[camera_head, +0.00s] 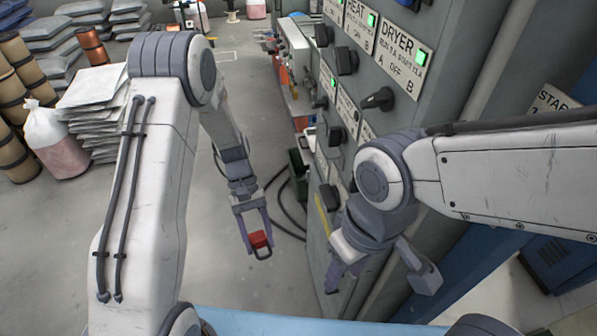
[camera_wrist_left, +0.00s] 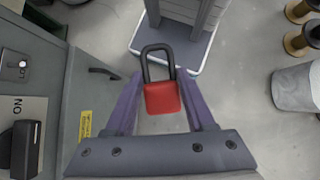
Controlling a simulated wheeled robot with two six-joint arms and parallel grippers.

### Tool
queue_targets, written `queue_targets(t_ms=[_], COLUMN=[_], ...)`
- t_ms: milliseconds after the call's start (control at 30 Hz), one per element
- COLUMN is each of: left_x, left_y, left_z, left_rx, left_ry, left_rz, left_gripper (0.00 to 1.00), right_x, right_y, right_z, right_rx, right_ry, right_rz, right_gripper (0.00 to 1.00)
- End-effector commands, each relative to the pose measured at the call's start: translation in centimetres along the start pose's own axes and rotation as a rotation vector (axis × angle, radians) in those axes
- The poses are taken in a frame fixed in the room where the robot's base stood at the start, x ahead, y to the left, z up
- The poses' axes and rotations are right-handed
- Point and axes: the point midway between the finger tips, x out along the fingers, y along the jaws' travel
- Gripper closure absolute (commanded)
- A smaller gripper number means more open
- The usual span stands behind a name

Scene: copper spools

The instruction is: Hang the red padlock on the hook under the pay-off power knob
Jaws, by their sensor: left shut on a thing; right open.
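The red padlock (camera_head: 259,240) is held between the fingers of my left gripper (camera_head: 254,232), in the air left of the grey control cabinet. In the left wrist view the red padlock (camera_wrist_left: 162,98) sits between the purple fingers (camera_wrist_left: 160,105), its dark shackle pointing away from the gripper. My right gripper (camera_head: 382,275) is open and empty in front of the cabinet. The cabinet face (camera_head: 392,132) carries several black knobs and green lights. Labels reading HEAT and DRYER show; I cannot tell which knob is pay-off power, and I cannot make out the hook.
In the left wrist view, a black knob (camera_wrist_left: 27,148) and a dark handle-like bar (camera_wrist_left: 104,73) are on grey cabinet surfaces at left. Stacked bags (camera_head: 98,105) and copper spools (camera_head: 92,45) stand at left in the head view. Floor between them and the cabinet is mostly clear.

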Motion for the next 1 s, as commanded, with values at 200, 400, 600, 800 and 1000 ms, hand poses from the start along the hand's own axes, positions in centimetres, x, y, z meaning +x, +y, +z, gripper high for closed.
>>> queue_targets(t_ms=[200, 400, 600, 800, 1000], left_x=[-0.3, -5.5, -11.5, -14.4, -14.5], left_y=[6.0, 10.5, 11.5, 11.3, 11.9], left_z=[2.2, 1.4, -1.3, -2.5, -2.5], left_rx=[-0.325, -0.459, -0.484, -0.481, -0.480], left_ry=[-0.386, -0.674, -0.806, -0.831, -0.831], left_rz=[0.418, 0.872, 1.249, 1.401, 1.408], left_gripper=[1.00, 1.00, 1.00, 1.00, 1.00], right_x=[3.1, 5.2, 6.6, 7.0, 7.0], right_y=[0.2, 0.4, 0.5, 0.5, 0.5], right_z=[0.2, 0.3, 0.4, 0.4, 0.4], right_rx=[-0.001, -0.001, -0.001, -0.001, -0.001], right_ry=[0.000, 0.000, 0.000, 0.000, 0.000], right_rz=[0.000, 0.000, 0.000, 0.000, 0.000], right_gripper=[0.51, 0.51, 0.51, 0.51, 0.51])
